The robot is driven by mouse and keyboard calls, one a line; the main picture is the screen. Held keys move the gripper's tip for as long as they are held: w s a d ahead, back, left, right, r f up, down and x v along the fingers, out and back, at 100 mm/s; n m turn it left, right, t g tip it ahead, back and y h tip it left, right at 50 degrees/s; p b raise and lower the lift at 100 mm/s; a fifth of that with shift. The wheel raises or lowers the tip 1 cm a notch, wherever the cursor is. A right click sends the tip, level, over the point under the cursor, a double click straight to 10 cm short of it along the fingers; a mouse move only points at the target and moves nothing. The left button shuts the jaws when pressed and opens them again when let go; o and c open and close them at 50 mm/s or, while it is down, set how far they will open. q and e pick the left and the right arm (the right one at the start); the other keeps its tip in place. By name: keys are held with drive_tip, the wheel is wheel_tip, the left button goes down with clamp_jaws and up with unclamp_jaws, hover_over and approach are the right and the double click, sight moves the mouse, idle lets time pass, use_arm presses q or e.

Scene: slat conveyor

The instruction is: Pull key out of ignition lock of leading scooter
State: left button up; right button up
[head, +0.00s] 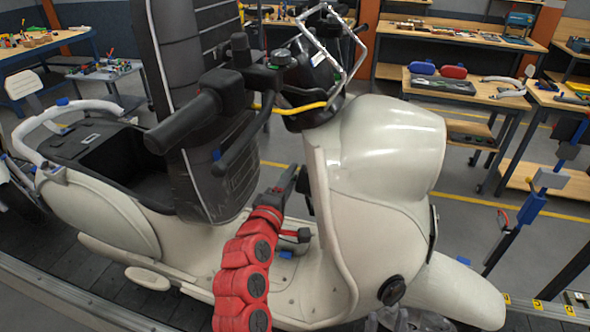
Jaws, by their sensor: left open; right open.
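The cream-white scooter (388,150) stands across the middle of the head view, its front to the right. My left gripper (293,178), dark at the end of a red arm, is close to the inner side of the leg shield (330,215), below the handlebar. It is open. I cannot tell whether its fingers are around or beside the key. The key and ignition lock are not discernible; the gripper and shield edge cover that area. I do not make out my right gripper in this view.
The floorboard (285,285) lies below. A second scooter (50,115) is partly visible at the left. Workbenches (455,90) stand behind.

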use_arm(q)
drive_tip(key=shift+p+x, duration=0.45)
drive_tip(key=shift+x, duration=1.35)
drive_tip(key=shift+f, duration=0.1)
clamp_jaws()
drive_tip(key=shift+a, duration=0.2)
drive_tip(key=shift+w+a, duration=0.1)
